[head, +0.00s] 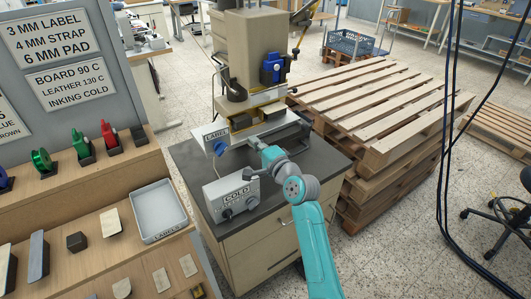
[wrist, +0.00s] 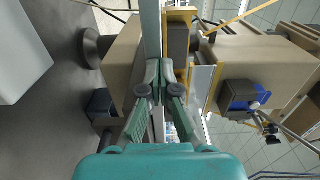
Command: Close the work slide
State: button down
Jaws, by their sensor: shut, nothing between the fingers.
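The stamping press (head: 258,45) is a beige machine with a blue part on its side, standing on a dark-topped cabinet. Its work slide area is low at the front, around pale plates with dark blocks (head: 242,122); my arm partly covers it, and I cannot tell clearly how far out the slide is. My gripper (head: 254,143) is at the front of the press, low over the cabinet top. In the wrist view my gripper (wrist: 160,76) is shut and empty, its tips at a pale grey bar (wrist: 150,30). I cannot tell whether they touch it.
A box marked COLD (head: 230,194) with knobs stands at the cabinet's front left. A LABEL sign (head: 216,134) is left of my gripper. Stacked pallets (head: 380,110) stand close on the right. A grey tray (head: 158,210) lies on the left bench. Dark cables hang at right.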

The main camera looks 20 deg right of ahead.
aim_at(243, 129)
jog(key=x, duration=0.8)
jog(key=shift+w, duration=0.2)
jog(key=shift+w+a+r, duration=0.1)
jog(key=shift+w, duration=0.1)
jog(key=shift+r, duration=0.1)
